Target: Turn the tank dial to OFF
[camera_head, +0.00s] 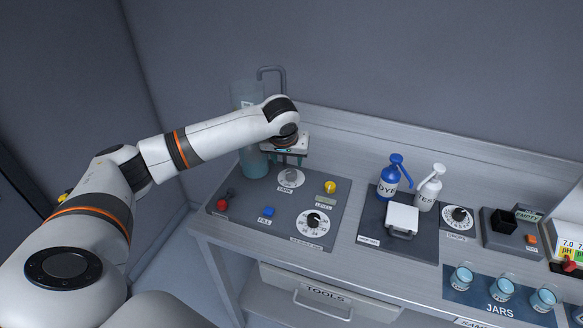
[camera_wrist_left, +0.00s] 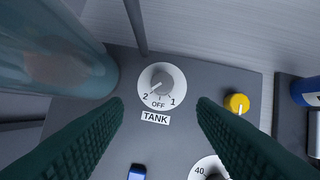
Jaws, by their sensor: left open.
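The tank dial (camera_head: 291,178) is a round white plate with a grey knob, on the dark panel at the left of the bench. In the left wrist view the dial (camera_wrist_left: 163,80) shows marks 2, OFF and 1, with a TANK label (camera_wrist_left: 156,118) below. A pale line on the knob points down-left, towards the 2. My left gripper (camera_head: 290,160) is over the dial; its two dark green fingers (camera_wrist_left: 160,108) are wide apart, with the dial seen between and beyond them. They appear clear of the knob. My right gripper is not in view.
A tall translucent cylinder (camera_wrist_left: 55,50) and a grey pipe (camera_wrist_left: 136,25) stand close by the dial. A yellow knob (camera_head: 330,187), a blue button (camera_head: 268,211), a larger dial (camera_head: 313,222) and a red-tipped lever (camera_head: 223,204) share the panel. Bottles (camera_head: 388,180) stand further right.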

